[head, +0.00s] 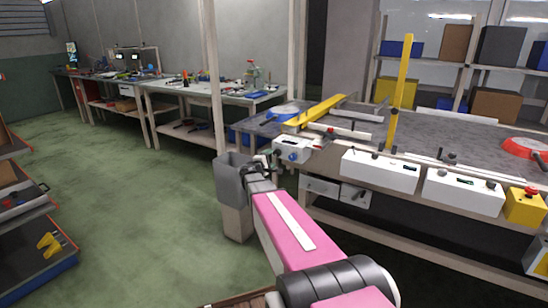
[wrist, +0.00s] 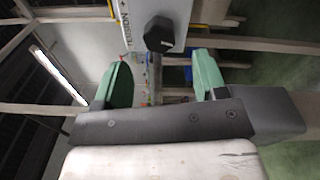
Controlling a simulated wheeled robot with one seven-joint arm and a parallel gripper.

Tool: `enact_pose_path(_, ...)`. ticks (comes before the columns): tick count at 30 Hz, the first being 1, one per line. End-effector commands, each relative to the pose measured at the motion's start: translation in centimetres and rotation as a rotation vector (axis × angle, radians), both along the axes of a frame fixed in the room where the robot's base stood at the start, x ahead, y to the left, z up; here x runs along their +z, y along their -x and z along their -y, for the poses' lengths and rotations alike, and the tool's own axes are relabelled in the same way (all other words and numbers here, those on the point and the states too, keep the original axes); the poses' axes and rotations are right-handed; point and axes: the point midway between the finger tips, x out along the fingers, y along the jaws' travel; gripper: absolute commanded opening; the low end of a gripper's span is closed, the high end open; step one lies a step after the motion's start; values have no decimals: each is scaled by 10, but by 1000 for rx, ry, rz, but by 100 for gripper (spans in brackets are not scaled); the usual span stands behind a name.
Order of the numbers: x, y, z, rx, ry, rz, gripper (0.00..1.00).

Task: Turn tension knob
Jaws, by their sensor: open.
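The tension knob (wrist: 160,33), dark and faceted, sits on a light panel (wrist: 133,12) marked "TENSION +" at the top of the wrist view. My gripper (wrist: 162,62) is open, with one green finger to the left and one to the right of the picture. The knob appears just above the gap between the fingertips, with no visible contact. In the head view my gripper (head: 262,164) is beside a white box (head: 290,148) at the near left corner of the conveyor table. I cannot make out the knob there.
The conveyor table (head: 450,138) carries white control boxes (head: 379,170) and a yellow box (head: 524,206) along its front. A grey bin (head: 232,182) stands beside my gripper. A yellow upright (head: 401,90) rises from the table.

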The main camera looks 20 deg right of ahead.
Motion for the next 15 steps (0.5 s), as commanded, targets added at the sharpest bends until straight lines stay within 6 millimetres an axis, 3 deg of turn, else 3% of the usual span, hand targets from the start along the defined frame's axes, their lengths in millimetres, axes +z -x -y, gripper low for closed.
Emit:
enact_pose_path(6, -1, 25, -28, 1, 0, 0, 65)
enact_pose_path(15, -2, 33, -38, -1, -1, 0, 65)
